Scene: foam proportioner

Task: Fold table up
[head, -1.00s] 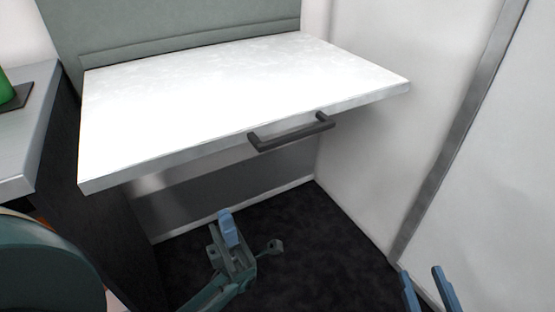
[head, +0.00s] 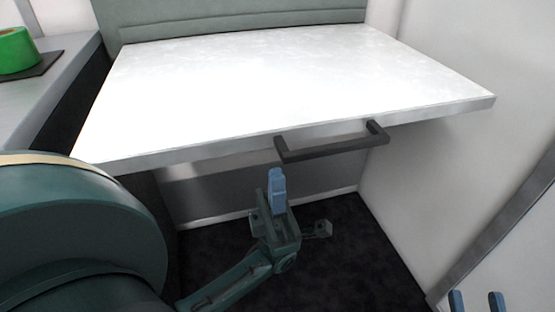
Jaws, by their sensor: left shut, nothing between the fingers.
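The white table (head: 270,80) is a flat leaf that stands out level from the grey-green panel behind it. A dark bar handle (head: 335,147) is fixed to its front edge, right of the middle. My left gripper (head: 277,178) is shut and empty, its blue fingers pointing up just below and in front of the handle's left end. It looks apart from the handle. My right gripper (head: 476,300) shows only its two blue fingertips at the bottom right. They are spread apart with nothing seen between them.
A grey counter (head: 50,85) with a green round object (head: 17,50) on a dark mat stands at the left. A white wall (head: 430,160) closes the right side. The dark floor (head: 350,255) below the table is clear apart from my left arm.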

